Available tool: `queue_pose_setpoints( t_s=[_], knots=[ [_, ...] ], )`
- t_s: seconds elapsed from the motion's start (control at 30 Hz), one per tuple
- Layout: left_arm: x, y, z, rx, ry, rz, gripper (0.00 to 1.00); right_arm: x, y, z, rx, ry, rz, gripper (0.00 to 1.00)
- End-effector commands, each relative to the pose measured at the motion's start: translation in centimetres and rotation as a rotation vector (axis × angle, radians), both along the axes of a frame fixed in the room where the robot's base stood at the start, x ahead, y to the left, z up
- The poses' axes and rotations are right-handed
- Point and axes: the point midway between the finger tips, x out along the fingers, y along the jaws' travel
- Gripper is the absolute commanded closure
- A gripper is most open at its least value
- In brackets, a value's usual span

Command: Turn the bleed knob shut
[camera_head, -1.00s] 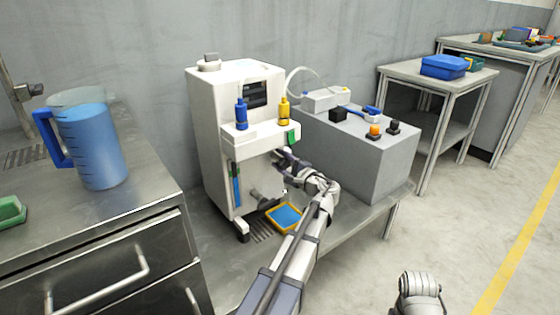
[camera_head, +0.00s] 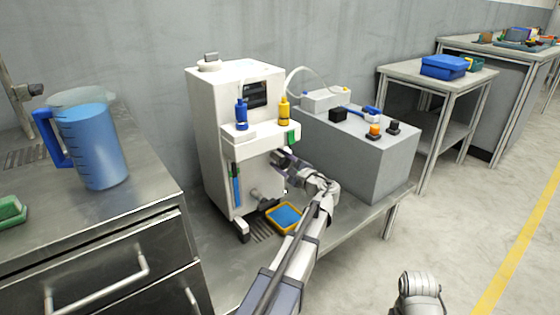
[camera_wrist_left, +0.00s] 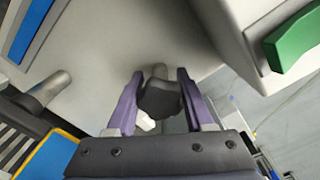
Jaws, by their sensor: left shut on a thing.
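The bleed knob (camera_wrist_left: 160,98) is a dark, faceted knob on a short metal stem, at the middle of the left wrist view. It sits on the front of the white machine (camera_head: 210,130). My left gripper (camera_wrist_left: 155,92) has its two purple fingers on either side of the knob and is shut on it. My right gripper is not seen; only part of my right arm shows at the bottom right.
A yellow-rimmed tray with a blue inside (camera_head: 284,216) lies below the gripper. A metal spout (camera_wrist_left: 48,90) sticks out left of the knob. A grey block (camera_head: 375,165) stands to the right. A blue jug (camera_head: 95,145) stands on the left counter.

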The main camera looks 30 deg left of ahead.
Motion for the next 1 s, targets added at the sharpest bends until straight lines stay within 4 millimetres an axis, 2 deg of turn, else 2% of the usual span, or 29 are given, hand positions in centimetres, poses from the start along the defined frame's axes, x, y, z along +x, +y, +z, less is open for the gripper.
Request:
queue_pose_setpoints(
  t_s=[0.07,0.1,0.37,0.67,1.0],
  knots=[
    [0.0,-0.1,-0.1,-0.001,0.002,-0.001,1.0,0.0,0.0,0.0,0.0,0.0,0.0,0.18],
    [0.0,-0.1,-0.1,-0.001,0.002,-0.001,0.47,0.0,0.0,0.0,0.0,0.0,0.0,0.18],
    [0.0,0.0,0.0,-0.001,0.0,-0.001,0.18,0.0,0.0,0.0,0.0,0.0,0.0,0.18],
    [-0.2,-0.4,0.0,-0.001,-0.001,-0.001,0.18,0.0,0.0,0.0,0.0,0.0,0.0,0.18],
    [-2.2,-5.2,0.0,0.0,0.0,-0.004,0.18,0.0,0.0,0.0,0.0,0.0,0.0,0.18]
  ],
)
